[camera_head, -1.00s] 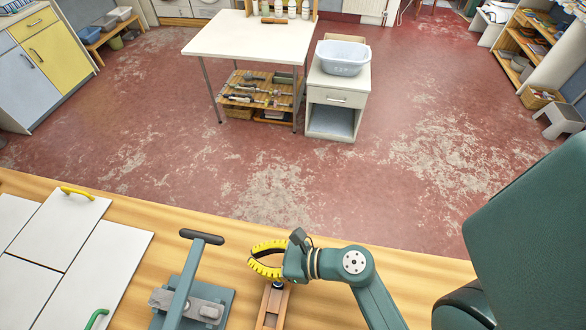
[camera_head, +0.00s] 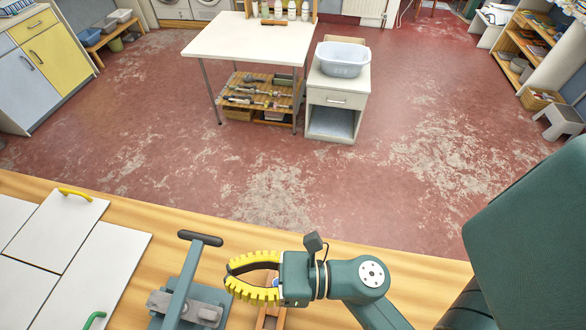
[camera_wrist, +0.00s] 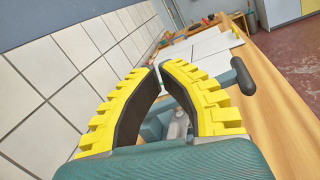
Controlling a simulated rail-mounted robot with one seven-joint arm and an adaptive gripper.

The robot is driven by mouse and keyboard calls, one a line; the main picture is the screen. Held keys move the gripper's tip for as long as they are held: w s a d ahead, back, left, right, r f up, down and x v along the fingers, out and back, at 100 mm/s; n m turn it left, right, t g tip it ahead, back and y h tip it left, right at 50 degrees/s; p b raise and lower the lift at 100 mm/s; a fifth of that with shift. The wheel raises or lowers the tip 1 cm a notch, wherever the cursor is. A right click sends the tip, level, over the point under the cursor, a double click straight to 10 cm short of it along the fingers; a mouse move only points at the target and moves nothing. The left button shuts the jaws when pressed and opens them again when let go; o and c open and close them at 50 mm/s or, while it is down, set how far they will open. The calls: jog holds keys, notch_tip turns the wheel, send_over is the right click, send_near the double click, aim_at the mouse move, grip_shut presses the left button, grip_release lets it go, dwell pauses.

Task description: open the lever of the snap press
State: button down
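The snap press (camera_head: 208,293) stands on the wooden bench at the bottom, with a teal base and grey metal parts. Its teal lever (camera_head: 186,279) slants up to a dark crossbar handle (camera_head: 200,238). My gripper (camera_head: 228,275), with curved yellow toothed fingers, is to the right of the lever and apart from it. The wrist view shows the fingertips (camera_wrist: 158,65) close together with nothing between them. The dark handle (camera_wrist: 242,76) shows right of the fingers there, and the fingers partly hide the press.
White panels (camera_head: 85,270) with a yellow handle (camera_head: 76,193) and a green handle (camera_head: 95,320) lie left of the press. A small wooden fixture (camera_head: 268,312) is partly hidden under my gripper. A tiled wall (camera_wrist: 60,70) fills the wrist view's left side.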

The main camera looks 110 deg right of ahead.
jog(key=s+d+r+m+h, duration=0.4)
jog(key=s+r+m+h, duration=0.35)
jog(key=r+m, duration=0.4)
jog(key=s+d+f+m+g+h, duration=0.2)
jog(key=s+d+m+g+h, duration=0.3)
jog(key=m, duration=0.9)
jog(key=shift+s+d+g, duration=0.65)
jog(key=shift+d+g, duration=0.1)
jog(key=shift+g, duration=0.15)
